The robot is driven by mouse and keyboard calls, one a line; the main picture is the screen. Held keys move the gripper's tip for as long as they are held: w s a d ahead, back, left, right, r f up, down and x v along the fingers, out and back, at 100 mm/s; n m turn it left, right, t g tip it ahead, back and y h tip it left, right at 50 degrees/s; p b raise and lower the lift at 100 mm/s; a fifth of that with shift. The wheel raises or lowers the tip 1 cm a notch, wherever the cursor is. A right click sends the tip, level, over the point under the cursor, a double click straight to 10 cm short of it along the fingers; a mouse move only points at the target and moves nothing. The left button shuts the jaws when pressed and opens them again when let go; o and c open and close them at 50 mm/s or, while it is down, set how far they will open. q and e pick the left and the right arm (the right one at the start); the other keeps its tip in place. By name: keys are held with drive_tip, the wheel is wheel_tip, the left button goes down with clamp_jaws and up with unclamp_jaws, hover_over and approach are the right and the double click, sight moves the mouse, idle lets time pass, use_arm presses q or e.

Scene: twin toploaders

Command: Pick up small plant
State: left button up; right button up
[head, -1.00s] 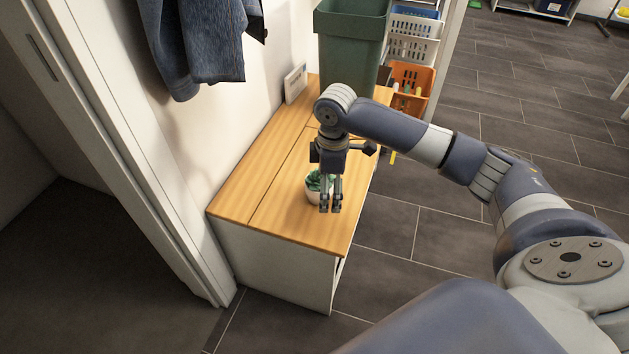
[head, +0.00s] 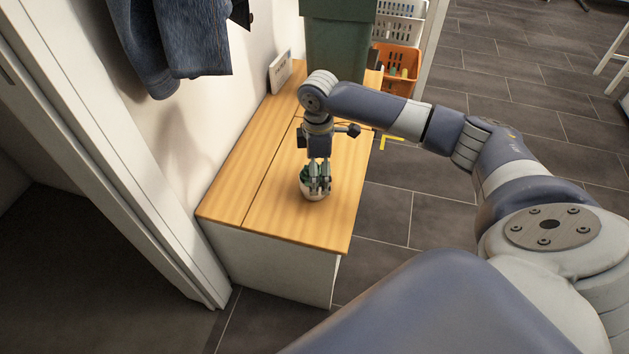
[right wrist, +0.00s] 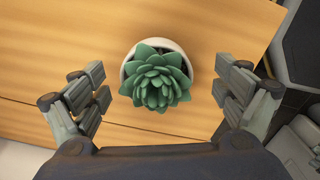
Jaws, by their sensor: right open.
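The small plant (head: 307,191) is a green succulent in a round white pot, standing upright on the wooden cabinet top (head: 270,215). In the head view it is partly hidden behind the fingers of my right gripper (head: 319,191). In the right wrist view the plant (right wrist: 157,77) lies between the open fingers of the right gripper (right wrist: 160,92), a little toward the top of the picture. Gaps show between the pot and the fingers on both sides. My left gripper is out of view.
A green bin (head: 338,45) stands on the far end of the cabinet, with a small white sign (head: 280,72) near the wall. Jeans (head: 195,40) hang at the left. Orange and white baskets (head: 399,62) are behind. The near cabinet top is bare.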

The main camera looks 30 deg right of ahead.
drive_tip(key=f, duration=0.1)
drive_tip(key=f+b, duration=0.1)
drive_tip(key=f, duration=0.2)
drive_tip(key=shift+w+a, duration=0.25)
drive_tip(key=shift+w, duration=0.1)
drive_tip(key=shift+f+b, duration=0.3)
drive_tip(key=shift+f, duration=0.15)
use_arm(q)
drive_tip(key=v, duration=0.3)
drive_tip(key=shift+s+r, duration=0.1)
use_arm(e)
drive_tip(key=c, duration=1.4)
drive_tip(key=shift+r, duration=0.1)
drive_tip(key=shift+c, duration=0.2)
